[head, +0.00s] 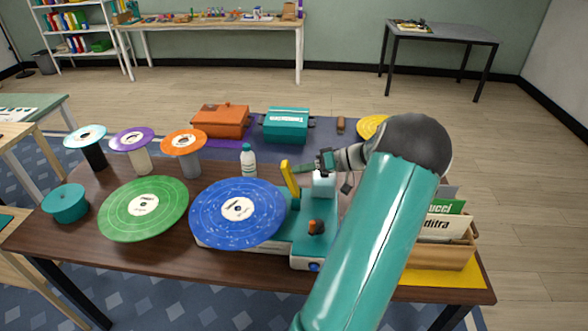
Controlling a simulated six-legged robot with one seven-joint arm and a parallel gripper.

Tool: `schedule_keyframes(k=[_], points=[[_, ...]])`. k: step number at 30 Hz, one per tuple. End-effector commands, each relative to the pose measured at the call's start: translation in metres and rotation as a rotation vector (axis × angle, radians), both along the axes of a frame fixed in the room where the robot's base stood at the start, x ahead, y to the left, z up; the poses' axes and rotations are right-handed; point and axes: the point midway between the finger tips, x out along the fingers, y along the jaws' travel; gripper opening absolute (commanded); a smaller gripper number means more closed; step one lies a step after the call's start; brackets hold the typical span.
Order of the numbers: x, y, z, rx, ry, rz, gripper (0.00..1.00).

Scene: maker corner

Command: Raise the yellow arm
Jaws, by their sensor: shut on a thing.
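The yellow arm (289,177) is a short bar that stands up steeply, tilted a little, at the back of the teal turntable base (312,245). A blue record (222,206) with a white label lies on the left part of the base. My gripper (300,168) reaches in from the right, its dark fingers at the upper part of the yellow arm, and is shut on it. The exact contact is small and partly hidden. My teal forearm covers the right side of the turntable.
A green record (143,208) lies left of the turntable. A white bottle (248,160) stands close behind it. Several discs on stands, including an orange one (184,142), are back left. A wooden record crate (445,250) stands right of my arm.

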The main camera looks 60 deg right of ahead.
Motion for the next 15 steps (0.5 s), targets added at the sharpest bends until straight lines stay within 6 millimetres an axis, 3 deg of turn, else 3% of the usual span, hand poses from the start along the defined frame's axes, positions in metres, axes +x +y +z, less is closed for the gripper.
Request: schedule_keyframes(k=[15], points=[[-0.02,-0.007,-0.006,0.089,-0.208,-0.002,0.0]])
